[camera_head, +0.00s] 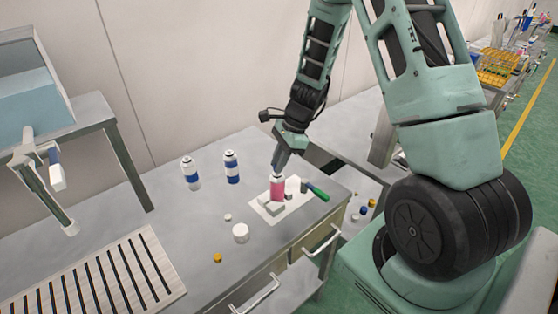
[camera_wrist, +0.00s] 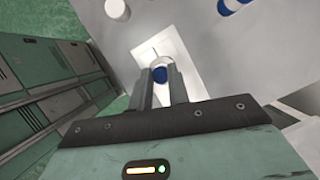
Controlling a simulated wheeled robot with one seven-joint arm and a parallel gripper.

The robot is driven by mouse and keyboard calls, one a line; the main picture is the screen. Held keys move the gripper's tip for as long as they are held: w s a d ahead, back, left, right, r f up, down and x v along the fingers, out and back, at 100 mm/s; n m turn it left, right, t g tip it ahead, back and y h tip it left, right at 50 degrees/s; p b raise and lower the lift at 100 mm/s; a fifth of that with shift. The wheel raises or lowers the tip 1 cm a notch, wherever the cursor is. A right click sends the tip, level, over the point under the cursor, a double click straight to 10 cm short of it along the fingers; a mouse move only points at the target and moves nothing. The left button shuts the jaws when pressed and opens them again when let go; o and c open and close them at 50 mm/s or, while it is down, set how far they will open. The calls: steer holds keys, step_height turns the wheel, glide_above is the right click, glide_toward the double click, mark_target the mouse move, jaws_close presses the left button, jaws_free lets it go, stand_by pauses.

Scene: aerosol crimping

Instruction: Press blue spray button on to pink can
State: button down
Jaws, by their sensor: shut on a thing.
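The pink can (camera_head: 277,188) stands upright on a white plate near the table's right side in the head view. My gripper (camera_head: 277,168) points down directly over its top, at or just above it. In the wrist view, my gripper (camera_wrist: 161,82) is shut on the blue spray button (camera_wrist: 160,75), which shows between the fingertips. A pale round shape lies just behind the button, over the plate (camera_wrist: 183,58). The pink side of the can does not show there. Whether the button touches the can's top I cannot tell.
Two blue-and-white cans (camera_head: 190,172) (camera_head: 232,167) stand left of the plate. A green-handled tool (camera_head: 316,192) lies to its right. A white round piece (camera_head: 240,233) and an orange cap (camera_head: 217,258) lie nearer the front. A slatted rack (camera_head: 95,280) is at front left.

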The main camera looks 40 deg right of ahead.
stand_by(0.4)
steer(key=c, duration=0.7)
jaws_free()
steer(key=shift+r+p, duration=3.15)
steer(key=shift+r, duration=0.4)
jaws_close()
